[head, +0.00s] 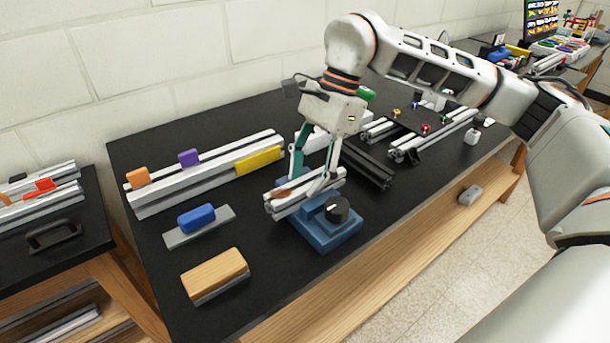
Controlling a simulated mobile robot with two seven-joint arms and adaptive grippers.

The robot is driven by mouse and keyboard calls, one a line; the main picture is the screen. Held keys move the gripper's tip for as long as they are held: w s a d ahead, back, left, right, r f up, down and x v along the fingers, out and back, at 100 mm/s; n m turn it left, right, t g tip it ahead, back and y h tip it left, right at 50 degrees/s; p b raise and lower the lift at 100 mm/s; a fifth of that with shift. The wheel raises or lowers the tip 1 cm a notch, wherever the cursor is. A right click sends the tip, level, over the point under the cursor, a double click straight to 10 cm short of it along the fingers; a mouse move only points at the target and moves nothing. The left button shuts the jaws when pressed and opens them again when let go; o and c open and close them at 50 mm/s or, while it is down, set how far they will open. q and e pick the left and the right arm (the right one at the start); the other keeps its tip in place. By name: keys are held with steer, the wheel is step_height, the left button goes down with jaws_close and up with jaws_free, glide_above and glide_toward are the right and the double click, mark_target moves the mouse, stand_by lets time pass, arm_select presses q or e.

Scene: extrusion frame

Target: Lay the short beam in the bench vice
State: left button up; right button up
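The short beam (332,184) is a silver slotted extrusion with its slotted end facing front left. It lies level over the back of the blue bench vice (318,240), which has a black round knob on top. Its left end sticks out past the vice. Whether it rests in the jaws or is held just above them I cannot tell. My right gripper (304,187) points down at the beam, its fingers apart with the beam between them. Whether both fingertips press on it is unclear. My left gripper is not in view.
Long rails (205,184) with orange, purple and yellow blocks lie at the back left. A blue-handled plate (197,226) and a wooden block (214,275) are front left. A dark beam (368,166) and a frame assembly (432,136) lie to the right.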

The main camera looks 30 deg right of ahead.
steer(key=s+p+v, duration=0.1)
steer(key=v, duration=1.2)
steer(key=shift+w+a+p, duration=0.2)
steer(key=shift+w+p, duration=0.15)
steer(key=shift+w, duration=0.05)
steer(key=shift+r, duration=0.1)
